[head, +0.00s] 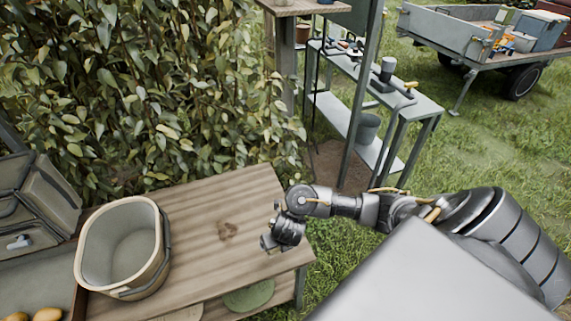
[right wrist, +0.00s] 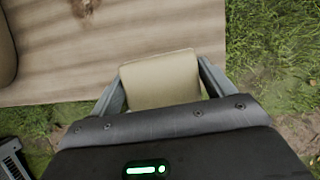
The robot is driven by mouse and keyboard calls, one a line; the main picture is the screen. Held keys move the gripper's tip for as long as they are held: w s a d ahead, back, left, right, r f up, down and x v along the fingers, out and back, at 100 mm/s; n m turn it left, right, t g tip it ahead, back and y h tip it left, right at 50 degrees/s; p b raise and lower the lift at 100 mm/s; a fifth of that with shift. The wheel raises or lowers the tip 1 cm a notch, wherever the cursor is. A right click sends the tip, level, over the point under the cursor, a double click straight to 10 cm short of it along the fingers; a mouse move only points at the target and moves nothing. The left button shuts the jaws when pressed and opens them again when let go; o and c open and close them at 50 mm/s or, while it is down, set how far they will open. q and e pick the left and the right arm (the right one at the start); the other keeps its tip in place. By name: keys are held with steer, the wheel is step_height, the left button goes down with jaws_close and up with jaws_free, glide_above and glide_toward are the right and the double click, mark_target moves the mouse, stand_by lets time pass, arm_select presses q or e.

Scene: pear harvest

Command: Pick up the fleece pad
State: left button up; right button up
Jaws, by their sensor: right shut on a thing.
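My right gripper (head: 270,242) is over the right part of the wooden table in the head view. In the right wrist view, my right gripper (right wrist: 161,84) is shut on a cream-coloured, flat-faced piece, which I take to be the fleece pad (right wrist: 160,78). The pad sits between the two grey fingers and overlaps the table's edge in that view. I cannot tell whether it touches the tabletop. In the head view the pad is mostly hidden by the gripper. My left gripper is not in view.
The wooden table (head: 205,215) holds a cream-lined basket (head: 153,262) at left. A round green item (head: 249,296) lies on a lower level under the table's front edge. Dense leafy foliage (head: 130,90) stands behind. A metal bench (head: 352,75) and a trailer (head: 440,30) stand farther back.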

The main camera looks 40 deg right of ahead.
steer(key=s+a+r+p, duration=0.2)
steer(key=a+r+p, duration=0.1)
steer(key=a, duration=0.5)
steer(key=shift+a+r+p, duration=0.2)
steer(key=shift+r+p, duration=0.1)
steer(key=shift+p, duration=0.5)
